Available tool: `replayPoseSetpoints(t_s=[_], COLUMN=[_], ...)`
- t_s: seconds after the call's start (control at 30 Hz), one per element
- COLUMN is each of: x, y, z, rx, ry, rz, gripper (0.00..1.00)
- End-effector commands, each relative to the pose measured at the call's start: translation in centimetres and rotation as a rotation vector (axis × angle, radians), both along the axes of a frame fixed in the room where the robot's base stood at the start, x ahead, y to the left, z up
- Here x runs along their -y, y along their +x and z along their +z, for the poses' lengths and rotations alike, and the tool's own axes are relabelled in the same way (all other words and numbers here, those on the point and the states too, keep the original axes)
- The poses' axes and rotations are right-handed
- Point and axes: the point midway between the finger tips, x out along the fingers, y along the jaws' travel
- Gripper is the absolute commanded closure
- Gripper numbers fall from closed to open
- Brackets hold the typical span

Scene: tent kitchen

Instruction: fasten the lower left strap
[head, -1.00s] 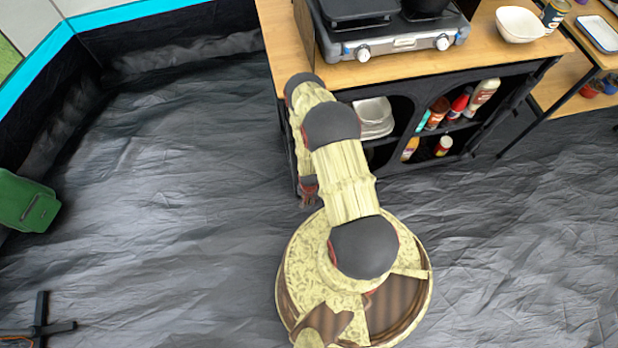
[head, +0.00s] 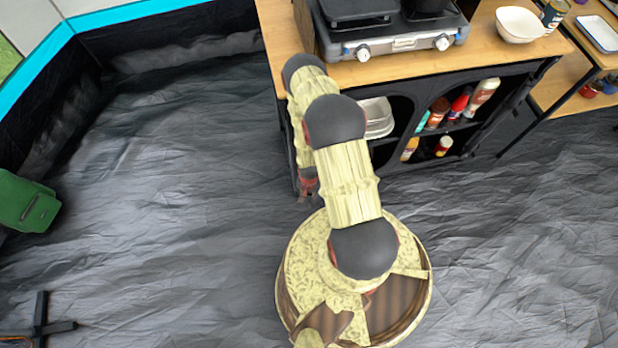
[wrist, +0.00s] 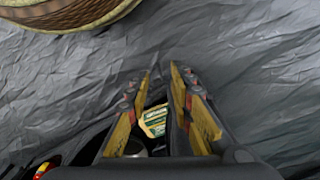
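The kitchen cabinet (head: 395,72) has a wooden top and dark fabric sides with open shelves. I cannot make out the lower left strap for certain in either view. My gripper (head: 308,188) is low at the cabinet's front left corner in the head view, small and partly hidden by my arm. In the wrist view my gripper (wrist: 164,68) shows two yellow-padded fingers with a narrow gap at the tips. A dark band runs along the inner side of the right finger; I cannot tell whether it is strap or finger.
A yellow and green packet (wrist: 154,120) shows between the fingers. Bottles (head: 483,95) and metal trays (head: 377,117) stand on the shelves. A stove (head: 395,38) and white bowl (head: 519,24) are on top. A green case (head: 27,201) lies far left; the crumpled dark floor between is clear.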

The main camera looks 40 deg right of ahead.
Motion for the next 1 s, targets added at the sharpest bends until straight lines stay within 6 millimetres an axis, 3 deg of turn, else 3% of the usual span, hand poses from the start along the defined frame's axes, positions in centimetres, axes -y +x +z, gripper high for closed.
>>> replayPoseSetpoints(t_s=[0.2, 0.4, 0.8, 0.9, 1.0], x=[0.0, 0.0, 0.0, -0.2, -1.7], y=[0.0, -0.1, -0.1, 0.0, -0.3], z=[3.5, 5.3, 5.8, 5.7, 5.1], rx=[0.000, -0.001, -0.001, -0.002, -0.016], ry=[0.000, 0.000, 0.000, 0.001, 0.008], rz=[-0.001, -0.001, -0.001, 0.006, 0.039], gripper=[0.77, 0.77, 0.77, 0.83, 0.89])
